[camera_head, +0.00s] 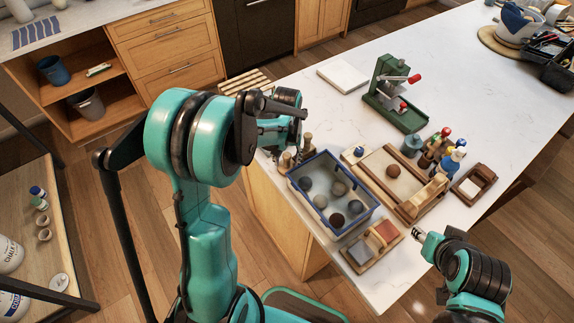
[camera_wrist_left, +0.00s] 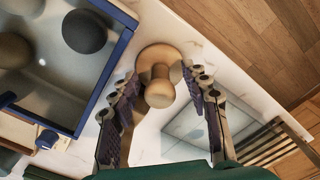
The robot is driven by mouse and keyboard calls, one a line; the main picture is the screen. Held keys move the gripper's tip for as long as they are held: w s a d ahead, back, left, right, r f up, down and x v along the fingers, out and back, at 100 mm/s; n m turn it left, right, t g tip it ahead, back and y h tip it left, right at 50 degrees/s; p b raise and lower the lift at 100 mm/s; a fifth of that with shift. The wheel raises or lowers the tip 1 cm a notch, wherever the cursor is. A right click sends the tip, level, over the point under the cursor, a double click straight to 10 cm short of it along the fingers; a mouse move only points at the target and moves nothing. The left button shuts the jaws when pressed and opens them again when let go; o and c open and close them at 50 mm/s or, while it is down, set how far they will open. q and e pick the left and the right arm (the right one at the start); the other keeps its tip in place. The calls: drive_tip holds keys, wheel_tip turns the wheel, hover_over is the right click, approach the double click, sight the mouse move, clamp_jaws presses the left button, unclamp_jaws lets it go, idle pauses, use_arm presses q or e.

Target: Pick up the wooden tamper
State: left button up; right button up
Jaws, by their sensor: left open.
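The wooden tamper (camera_wrist_left: 158,88) shows in the left wrist view as a pale turned piece with a round knob and a wider round end. It stands on the white counter beside the blue-rimmed tray. My left gripper (camera_wrist_left: 162,108) is open, with one dark ribbed finger on each side of the tamper's knob; contact cannot be told. In the head view my left gripper (camera_head: 291,138) is over the counter's left edge, partly hidden by its arm. Wooden pieces (camera_head: 286,161) show just below it. My right gripper (camera_head: 420,235) is near the counter's front right edge, its jaws too small to read.
The blue-rimmed tray (camera_head: 327,228) holds several round balls. The counter's far middle is clear.

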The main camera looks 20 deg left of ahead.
use_arm(q)
clamp_jaws()
drive_tip(key=shift+r, duration=0.1)
